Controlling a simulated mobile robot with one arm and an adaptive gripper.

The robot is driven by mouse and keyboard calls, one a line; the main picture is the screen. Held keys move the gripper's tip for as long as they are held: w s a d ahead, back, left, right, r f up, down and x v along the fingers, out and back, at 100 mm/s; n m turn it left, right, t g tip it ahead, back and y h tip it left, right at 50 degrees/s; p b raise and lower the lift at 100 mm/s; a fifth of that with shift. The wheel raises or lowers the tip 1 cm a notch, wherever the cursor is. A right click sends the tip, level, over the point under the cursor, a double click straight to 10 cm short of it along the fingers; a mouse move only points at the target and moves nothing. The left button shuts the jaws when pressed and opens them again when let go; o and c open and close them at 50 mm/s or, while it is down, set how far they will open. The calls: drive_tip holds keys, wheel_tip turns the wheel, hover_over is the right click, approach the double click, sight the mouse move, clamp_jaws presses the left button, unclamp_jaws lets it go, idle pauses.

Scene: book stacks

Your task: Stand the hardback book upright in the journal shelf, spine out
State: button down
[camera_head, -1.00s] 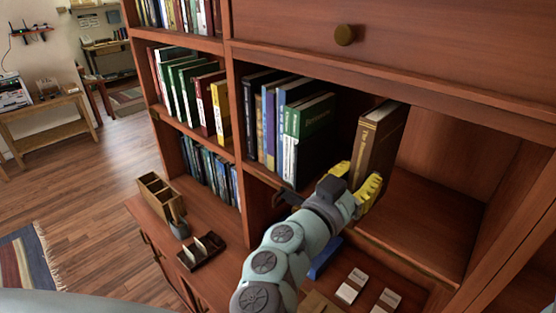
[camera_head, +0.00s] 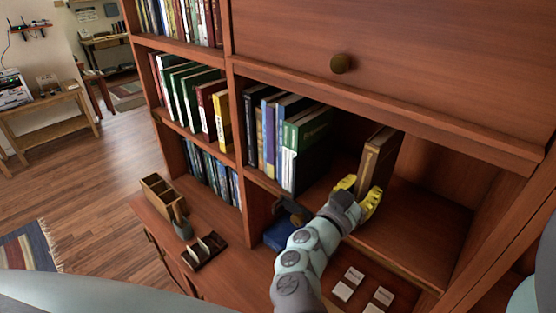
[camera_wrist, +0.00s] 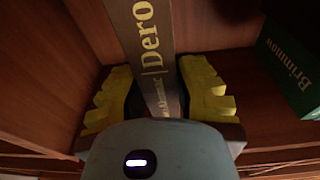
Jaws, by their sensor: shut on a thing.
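The hardback book (camera_head: 373,163) is brown with gold lettering. It stands roughly upright in the open shelf compartment (camera_head: 425,225), spine facing out, to the right of the row of books. My gripper (camera_head: 357,196) has its yellow fingers around the lower part of the spine, one on each side. In the wrist view the spine (camera_wrist: 147,45) with the letters "Dero" runs between the two fingers (camera_wrist: 160,95). The book's lower end is hidden behind my gripper, so I cannot tell whether it touches the shelf floor.
Several books, with a green one (camera_head: 308,140) at the right end, stand left of the held book with a gap between. The green book also shows in the wrist view (camera_wrist: 292,62). The compartment's right side is empty. A drawer with a knob (camera_head: 341,64) is above.

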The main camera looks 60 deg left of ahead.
drive_tip(key=shift+w+d+f, duration=0.1)
drive_tip(key=shift+d+f, duration=0.05)
drive_tip(key=shift+d, duration=0.05)
idle(0.3)
drive_tip(key=shift+f, duration=0.15)
drive_tip(key=c, duration=0.8)
unclamp_jaws()
